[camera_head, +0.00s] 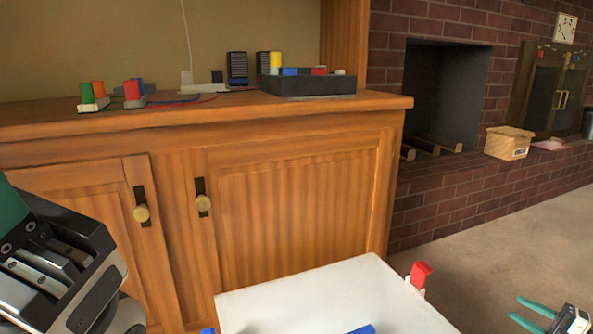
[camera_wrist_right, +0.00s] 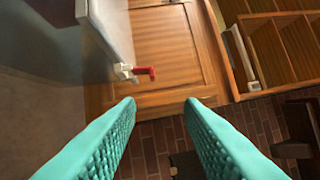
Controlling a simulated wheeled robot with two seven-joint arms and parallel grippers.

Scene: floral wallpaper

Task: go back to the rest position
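My right gripper (camera_head: 535,315) shows at the lower right corner of the head view, with its teal fingers spread apart. In the right wrist view the two teal ribbed fingers (camera_wrist_right: 160,102) stand well apart with nothing between them. Part of my left gripper (camera_head: 60,265), a black and silver body with a dark green part, is at the lower left of the head view. Its fingertips are not clearly shown, so I cannot tell its opening.
A white tabletop (camera_head: 320,300) with a red-topped fitting (camera_head: 420,275) is at the front. A wooden cabinet (camera_head: 300,200) stands behind it, with a black box (camera_head: 308,85) on top. A brick fireplace and a small wooden box (camera_head: 508,143) are right. Grey floor (camera_head: 500,235) is open there.

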